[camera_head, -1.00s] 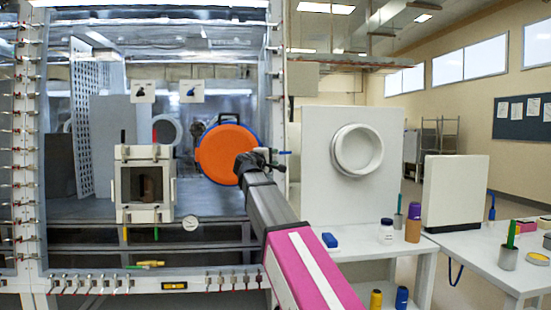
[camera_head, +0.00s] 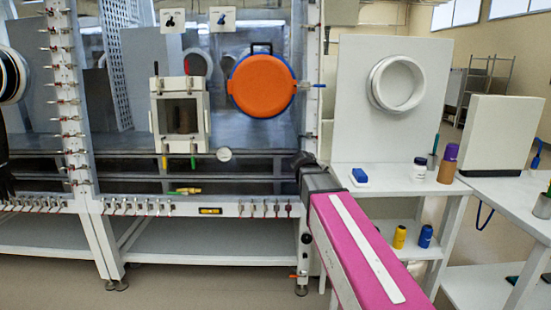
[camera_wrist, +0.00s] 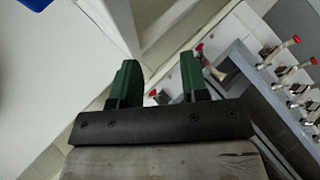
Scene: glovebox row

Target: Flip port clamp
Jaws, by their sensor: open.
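The orange round port cover (camera_head: 262,86) is closed on the glovebox front, with a black handle on top. A clamp with a blue-tipped lever (camera_head: 314,86) sits at its right edge, and the lever points right. My arm reaches up from the lower right, its dark end below and right of the cover by the frame post. The gripper itself is hardly visible there. In the wrist view my gripper (camera_wrist: 160,80) shows two green fingers set apart, with nothing between them. The blue-tipped clamp does not show in the wrist view.
Red-tipped toggle clamps (camera_wrist: 270,52) line the glovebox frame close to the right of my fingers. A small white window box (camera_head: 180,115) stands left of the cover.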

